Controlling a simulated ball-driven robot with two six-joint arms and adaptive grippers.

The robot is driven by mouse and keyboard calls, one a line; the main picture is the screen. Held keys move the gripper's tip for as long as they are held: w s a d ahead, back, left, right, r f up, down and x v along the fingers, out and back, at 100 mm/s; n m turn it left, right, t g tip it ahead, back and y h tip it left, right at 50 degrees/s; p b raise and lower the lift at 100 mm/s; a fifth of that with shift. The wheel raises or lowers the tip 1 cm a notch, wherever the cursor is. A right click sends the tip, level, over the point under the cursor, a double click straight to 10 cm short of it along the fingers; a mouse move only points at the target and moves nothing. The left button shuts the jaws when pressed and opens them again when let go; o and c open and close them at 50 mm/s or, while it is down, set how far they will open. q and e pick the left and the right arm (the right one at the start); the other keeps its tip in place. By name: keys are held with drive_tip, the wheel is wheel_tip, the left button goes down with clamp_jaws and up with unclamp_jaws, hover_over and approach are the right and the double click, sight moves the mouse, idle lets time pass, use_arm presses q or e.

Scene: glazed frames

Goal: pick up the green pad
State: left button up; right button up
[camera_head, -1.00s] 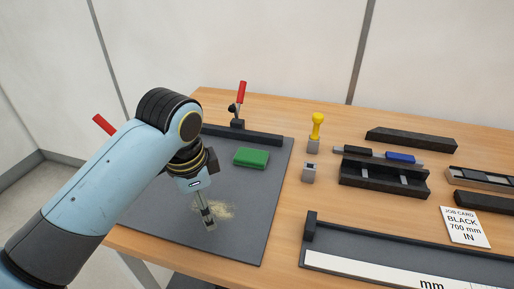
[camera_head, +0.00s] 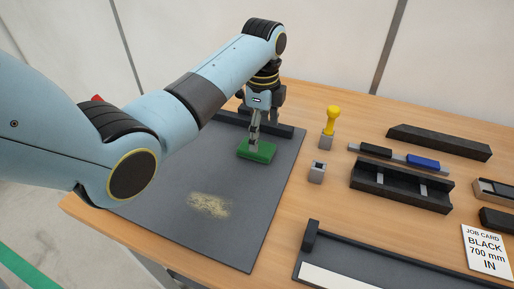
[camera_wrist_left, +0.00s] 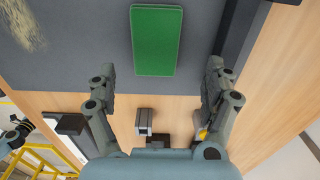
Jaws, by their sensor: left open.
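The green pad (camera_head: 258,151) lies on the dark grey mat near its back bar. It also shows in the left wrist view (camera_wrist_left: 156,40), at the top middle, flat on the mat. My left gripper (camera_head: 254,143) is over the pad in the head view and hides part of it. In the left wrist view the left gripper (camera_wrist_left: 160,72) is open, its fingers spread wider than the pad, with nothing between them. I cannot tell the exact height of the fingertips above the pad.
The dark grey mat (camera_head: 160,185) bears a patch of tan dust (camera_head: 209,205). A dark bar (camera_head: 285,130) runs along its back edge. To the right are a yellow-handled tool (camera_head: 331,120), a small grey block (camera_head: 317,172), a black channel (camera_head: 400,185) and a job card (camera_head: 486,251).

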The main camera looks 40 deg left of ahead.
sight(260, 147)
use_arm(q)
drive_tip(key=f, duration=0.4)
drive_tip(key=shift+s+a+p, duration=0.1)
drive_tip(key=shift+s+p, duration=0.2)
drive_tip(key=shift+s, duration=0.05)
drive_tip(key=shift+f, duration=0.45)
use_arm(e)
drive_tip(key=shift+w+a+r, duration=0.15)
drive_tip(key=shift+w+r, duration=0.05)
drive_tip(key=shift+w, duration=0.25)
drive_tip(key=shift+w+a+r, duration=0.1)
drive_tip(key=shift+w+r, duration=0.1)
drive_tip(key=shift+w, duration=0.25)
use_arm(q)
drive_tip(key=shift+c, duration=1.1)
drive_tip(key=c, duration=0.8)
drive_tip(key=shift+c, duration=0.2)
use_arm(e)
drive_tip(key=shift+s, duration=0.15)
use_arm(q)
drive_tip(key=shift+r, duration=0.15)
